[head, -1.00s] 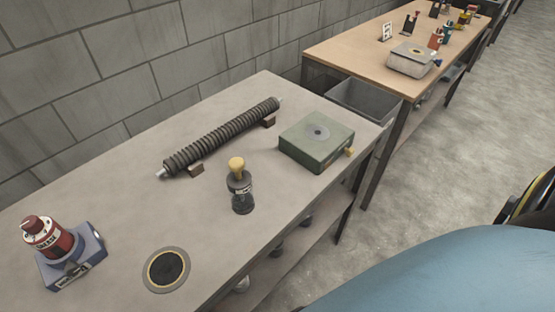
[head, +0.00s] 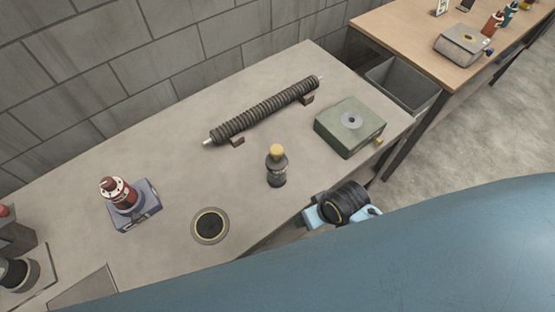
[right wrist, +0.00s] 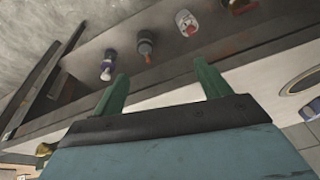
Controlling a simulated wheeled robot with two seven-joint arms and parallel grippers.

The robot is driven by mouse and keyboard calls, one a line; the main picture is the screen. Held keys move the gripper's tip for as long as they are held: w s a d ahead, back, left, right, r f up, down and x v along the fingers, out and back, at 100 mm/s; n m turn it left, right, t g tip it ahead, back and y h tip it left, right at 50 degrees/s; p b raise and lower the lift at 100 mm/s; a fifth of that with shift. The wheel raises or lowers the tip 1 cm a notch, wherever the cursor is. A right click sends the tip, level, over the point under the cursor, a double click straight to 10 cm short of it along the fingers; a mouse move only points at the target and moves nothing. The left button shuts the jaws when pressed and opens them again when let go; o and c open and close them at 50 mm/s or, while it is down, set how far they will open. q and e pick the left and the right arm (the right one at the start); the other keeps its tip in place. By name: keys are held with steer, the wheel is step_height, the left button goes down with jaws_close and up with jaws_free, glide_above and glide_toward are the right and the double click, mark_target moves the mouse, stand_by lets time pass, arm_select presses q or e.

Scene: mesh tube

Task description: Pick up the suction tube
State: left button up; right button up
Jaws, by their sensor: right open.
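The suction tube (head: 265,112) appears to be the dark ribbed tube with pale metal ends in the head view. It lies along the back of the grey bench near the wall, resting across two small brown supports, one near each end. My right gripper (right wrist: 160,85) shows in the right wrist view with its two green fingers spread wide and nothing between them. In the head view, a blue and black part of my arm is at the bench's front edge, well apart from the tube. My left gripper is not in view.
On the grey bench (head: 165,150) stand a dark yellow-capped bottle (head: 277,168), a green box (head: 350,126), a black disc (head: 210,225) and a red bottle (head: 118,192) on a blue base. A grey bin (head: 403,84) and wooden table (head: 405,32) are beyond.

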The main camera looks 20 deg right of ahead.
step_height(320, 180, up, 11)
steer(key=w+a+p, duration=0.1)
steer(key=a+p, duration=0.1)
steer(key=p, duration=0.1)
step_height(320, 180, up, 12)
steer(key=m+g+h+p, duration=0.1)
steer(key=g, duration=0.2)
glide_above(276, 148)
steer(key=shift+s+a, duration=0.1)
steer(key=shift+s, duration=0.05)
step_height(276, 148, down, 8)
steer(key=shift+r, duration=0.2)
steer(key=shift+f, duration=2.75)
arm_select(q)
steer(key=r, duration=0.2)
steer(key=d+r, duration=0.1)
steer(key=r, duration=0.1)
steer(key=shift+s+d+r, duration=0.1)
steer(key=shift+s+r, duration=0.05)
arm_select(e)
steer(key=shift+c, duration=0.3)
